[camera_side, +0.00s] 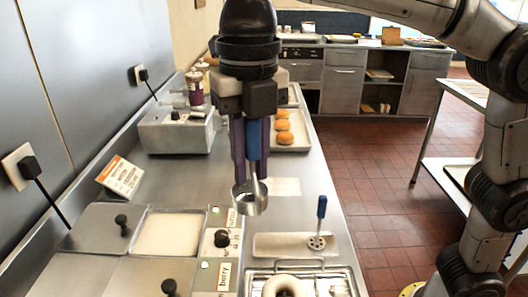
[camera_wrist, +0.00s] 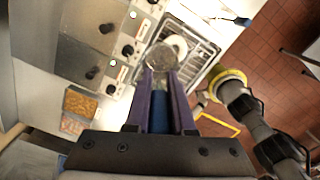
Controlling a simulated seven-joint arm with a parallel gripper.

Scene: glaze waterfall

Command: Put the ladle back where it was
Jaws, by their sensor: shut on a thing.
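My gripper (camera_side: 250,178) has purple fingers shut on the blue handle of a ladle (camera_side: 250,199). The ladle hangs with its metal bowl down, above the steel counter and apart from it. In the wrist view the ladle's bowl (camera_wrist: 161,57) shows beyond the fingertips, with the blue handle between the fingers. An open well of white glaze (camera_side: 168,234) is to the lower left of the ladle in the side view. A flat tray (camera_side: 275,245) at the right holds another blue-handled tool (camera_side: 318,228) with a slotted head.
Lidded wells with black knobs (camera_side: 121,222) flank the open well. A ring doughnut (camera_side: 284,287) lies on a wire rack (camera_side: 335,283) at the front. A grey appliance (camera_side: 178,132) and a tray of buns (camera_side: 296,140) stand farther back. The counter's right edge drops to a tiled floor.

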